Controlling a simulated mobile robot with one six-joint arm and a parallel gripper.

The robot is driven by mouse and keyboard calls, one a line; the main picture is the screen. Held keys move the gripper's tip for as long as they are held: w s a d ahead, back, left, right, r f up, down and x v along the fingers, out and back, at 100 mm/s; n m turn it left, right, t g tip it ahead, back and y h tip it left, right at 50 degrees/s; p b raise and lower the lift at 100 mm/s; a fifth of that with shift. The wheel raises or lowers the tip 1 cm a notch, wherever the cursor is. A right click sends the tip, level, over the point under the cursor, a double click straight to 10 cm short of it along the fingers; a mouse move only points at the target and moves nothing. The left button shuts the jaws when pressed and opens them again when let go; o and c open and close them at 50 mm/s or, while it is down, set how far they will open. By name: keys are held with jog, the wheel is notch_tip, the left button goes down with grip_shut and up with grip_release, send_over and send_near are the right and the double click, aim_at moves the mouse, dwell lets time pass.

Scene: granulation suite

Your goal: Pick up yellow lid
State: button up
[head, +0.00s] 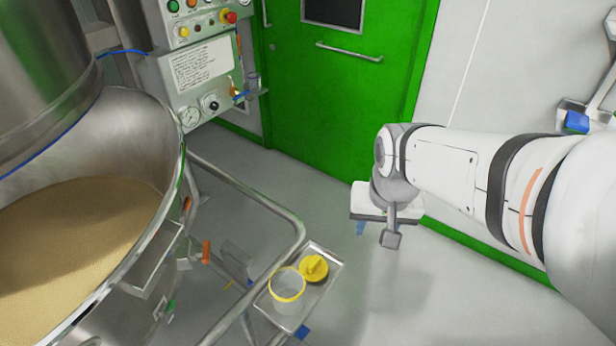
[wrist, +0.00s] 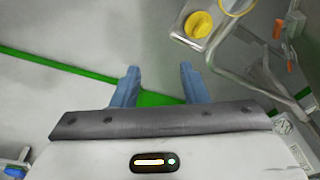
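The yellow lid (head: 313,268) lies on a small metal tray (head: 330,283), beside a clear container with a yellow rim (head: 286,286). The lid is round with a raised grip across its top. In the wrist view the lid (wrist: 198,25) shows near the top, right of centre, beyond my fingers. My gripper (wrist: 158,75) has two blue fingers held well apart with nothing between them. In the head view my gripper (head: 376,228) is up and right of the tray, apart from the lid, and mostly hidden behind its own wrist.
A metal rail (head: 250,195) runs beside the tray. A large steel bowl of tan granules (head: 70,240) stands at the left, with a control panel (head: 205,70) behind it. A green door (head: 330,90) is at the back. The floor right of the tray is clear.

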jog(key=w+a+f+m+g+b, duration=0.1)
jog(key=w+a+f+m+b, duration=0.15)
jog(key=w+a+f, duration=0.5)
jog(key=m+g, duration=0.1)
jog(key=m, duration=0.2)
send_over(314, 262)
notch_tip(314, 262, down, 9)
jog(key=shift+w+f+b, duration=0.15)
jog(key=shift+b, duration=0.25)
jog(key=shift+m, duration=0.25)
notch_tip(314, 262, down, 8)
jog(key=shift+f+b, duration=0.15)
jog(key=shift+b, duration=0.15)
jog(key=shift+c, duration=0.2)
grip_shut()
